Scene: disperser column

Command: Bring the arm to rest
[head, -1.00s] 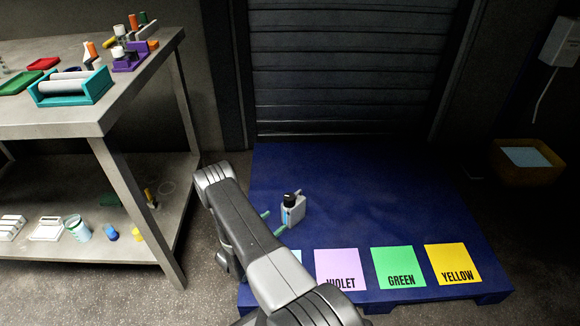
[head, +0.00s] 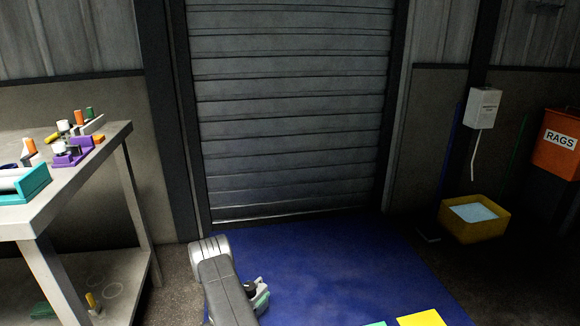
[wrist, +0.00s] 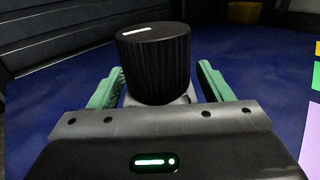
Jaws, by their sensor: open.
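My gripper (wrist: 160,88) is open, with one green finger on each side of a black ribbed cap (wrist: 155,62) in the wrist view. The cap tops a pale container whose body is mostly hidden behind my gripper; gaps show beside the cap. In the head view my arm reaches down at the lower middle, and the container's dark cap (head: 249,287) shows beside it, over the blue platform (head: 335,265). The fingers are partly hidden there by my arm.
A yellow card (head: 421,318) lies on the platform near the bottom edge. A metal workbench (head: 75,185) with racks stands at left. A shutter (head: 290,110) closes the back. A yellow tub (head: 475,222) and an orange rags bin (head: 556,145) are at right.

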